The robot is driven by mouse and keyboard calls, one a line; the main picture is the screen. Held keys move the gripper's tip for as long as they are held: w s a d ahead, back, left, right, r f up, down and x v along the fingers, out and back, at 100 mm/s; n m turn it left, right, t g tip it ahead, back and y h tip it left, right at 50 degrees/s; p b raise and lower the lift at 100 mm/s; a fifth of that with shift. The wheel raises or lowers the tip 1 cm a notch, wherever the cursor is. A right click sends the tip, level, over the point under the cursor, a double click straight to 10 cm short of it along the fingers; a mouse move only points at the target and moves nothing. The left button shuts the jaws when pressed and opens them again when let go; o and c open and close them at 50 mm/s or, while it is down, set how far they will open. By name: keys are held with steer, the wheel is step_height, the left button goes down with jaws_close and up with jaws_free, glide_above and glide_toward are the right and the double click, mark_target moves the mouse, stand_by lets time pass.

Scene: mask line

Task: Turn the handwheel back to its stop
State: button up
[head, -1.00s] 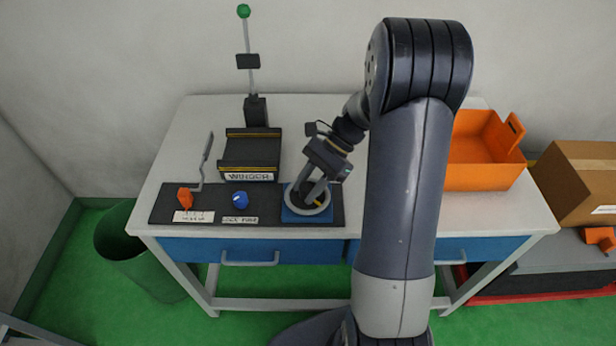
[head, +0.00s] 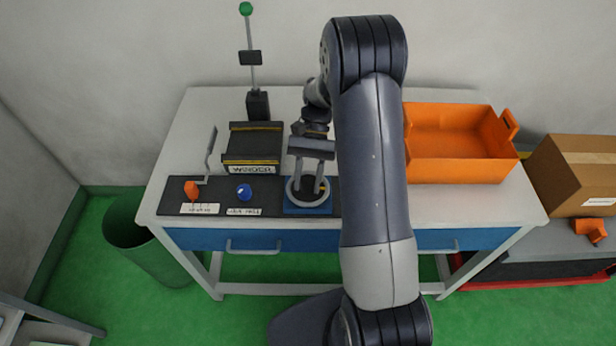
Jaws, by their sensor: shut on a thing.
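The handwheel is a grey ring (head: 294,198) on a blue square base (head: 292,210), at the right end of the dark panel on the bench. My gripper (head: 307,187) reaches down onto the handwheel from above and behind, its fingers pointing toward the front of the bench. It is shut on the handwheel. The fingers cover part of the ring, so the exact grip point and any stop mark cannot be made out.
A black labelled block (head: 253,146) stands behind, with a green-topped pole (head: 246,9). An orange bin (head: 455,171) is right of my arm. Bench surface (head: 455,203) is clear in front of it.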

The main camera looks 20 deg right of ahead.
stand_by(0.3)
steer(key=o, duration=1)
steer(key=shift+c, duration=0.2)
steer(key=v, duration=1)
steer(key=shift+w+r+b, duration=0.25)
steer(key=shift+w+b, duration=0.05)
steer(key=shift+w, duration=0.05)
steer(key=x, duration=1.1)
steer(key=shift+s+d+p, duration=0.1)
steer(key=shift+d+p, duration=0.05)
steer(key=shift+p, duration=0.2)
